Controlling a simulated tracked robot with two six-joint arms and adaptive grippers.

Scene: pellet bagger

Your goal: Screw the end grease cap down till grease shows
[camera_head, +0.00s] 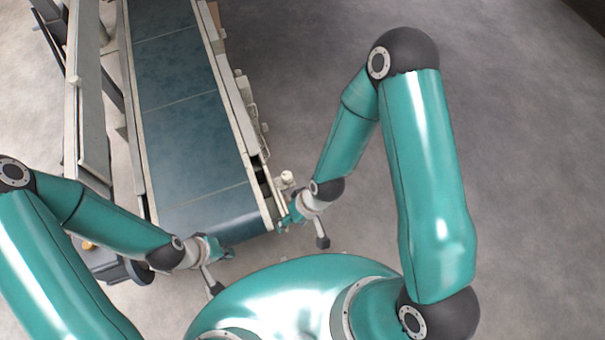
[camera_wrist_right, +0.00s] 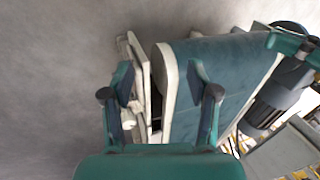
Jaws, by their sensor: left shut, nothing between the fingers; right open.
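A small cream round cap (camera_head: 287,177), which looks like the end grease cap, stands at the right side of the conveyor's near end in the head view. My right gripper (camera_head: 288,219) is just below it, beside the conveyor's end corner. My left gripper (camera_head: 224,253) is shut and empty, just below the belt's near end.
The blue-green conveyor belt (camera_head: 185,100) runs away from me, with cream side rails (camera_head: 226,105). A dark motor (camera_wrist_right: 276,100) sits by its left near end. Clear grey floor (camera_head: 530,150) lies to the right.

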